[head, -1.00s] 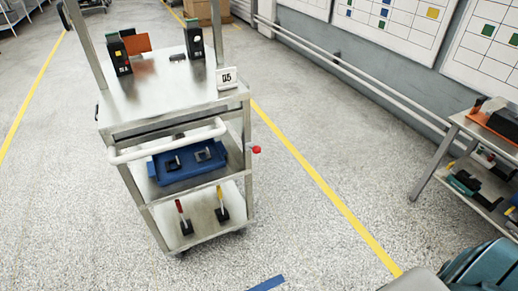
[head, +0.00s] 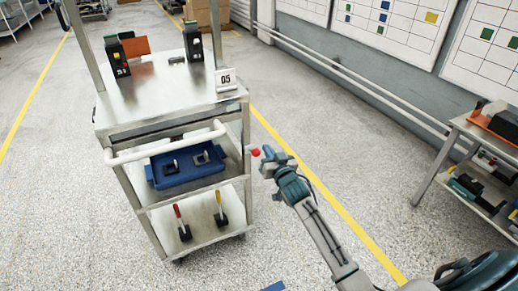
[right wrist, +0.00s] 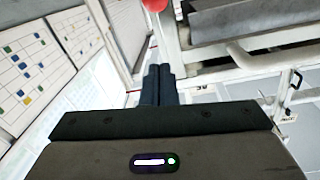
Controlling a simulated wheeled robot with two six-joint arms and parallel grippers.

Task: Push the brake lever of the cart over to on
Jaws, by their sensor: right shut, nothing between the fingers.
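The metal cart (head: 160,112) stands left of centre in the head view. A red ball knob (head: 255,152), which looks like the end of the brake lever, sticks out from the cart's right side. My right gripper (head: 267,158) is shut and empty, just right of the knob; I cannot tell whether they touch in the head view. In the right wrist view the red knob (right wrist: 155,4) is at the top edge, beyond the closed fingertips (right wrist: 158,72), with a gap in the picture. The lever's shaft is mostly hidden. My left gripper is out of view.
The cart carries a blue tray (head: 188,178) on its middle shelf and red- and yellow-handled items (head: 219,200) on the bottom shelf. A side table (head: 456,125) with tools stands at the right. The floor between is clear.

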